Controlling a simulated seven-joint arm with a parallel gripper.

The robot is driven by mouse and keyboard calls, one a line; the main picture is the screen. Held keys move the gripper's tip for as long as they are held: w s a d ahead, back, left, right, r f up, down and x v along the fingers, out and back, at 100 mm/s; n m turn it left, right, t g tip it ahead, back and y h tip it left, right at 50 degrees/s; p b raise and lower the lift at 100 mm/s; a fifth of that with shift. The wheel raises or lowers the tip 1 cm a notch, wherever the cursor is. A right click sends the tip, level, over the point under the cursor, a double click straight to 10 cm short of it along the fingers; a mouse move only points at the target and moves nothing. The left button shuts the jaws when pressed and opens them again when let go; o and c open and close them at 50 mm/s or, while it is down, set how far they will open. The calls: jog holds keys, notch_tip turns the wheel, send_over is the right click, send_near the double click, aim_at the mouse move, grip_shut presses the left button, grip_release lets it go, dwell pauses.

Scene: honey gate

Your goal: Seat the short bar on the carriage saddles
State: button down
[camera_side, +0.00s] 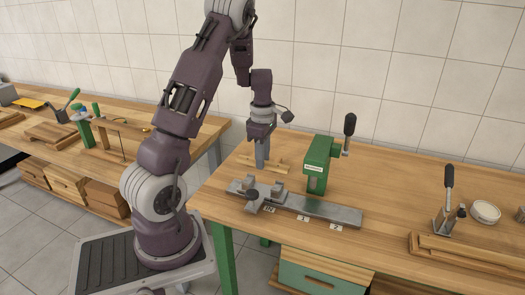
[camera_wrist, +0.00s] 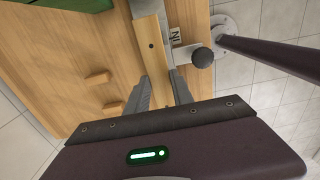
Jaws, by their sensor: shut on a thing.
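My gripper (camera_side: 262,164) points down above the bench, just behind the rail. In the wrist view its two fingers (camera_wrist: 159,92) are closed on the sides of a pale wooden short bar (camera_wrist: 153,52), which has a small dark hole. The bar also shows in the side view (camera_side: 278,168), low over the bench; whether it touches anything beneath is unclear. The grey carriage (camera_side: 254,192) with its upright blocks sits at the left end of the metal rail (camera_side: 325,210), in front of my gripper. The saddles are too small to make out clearly.
A green press (camera_side: 318,165) with a black-handled lever (camera_side: 349,126) stands over the rail, right of my gripper. Two small wooden blocks (camera_wrist: 97,78) lie beside the bar. A toggle clamp (camera_side: 447,205) and a white dish (camera_side: 486,212) stand at the right; the bench behind is clear.

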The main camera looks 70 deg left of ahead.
send_over(263, 190)
jog(key=shift+a+f, duration=0.1)
jog(key=shift+f, duration=1.95)
jog(key=shift+f, duration=1.45)
dwell(2.1)
dwell(0.5)
jog(key=c, duration=1.3)
grip_release()
jog(key=shift+o, duration=0.2)
jog(key=shift+r, duration=0.1)
jog(key=shift+r, duration=1.6)
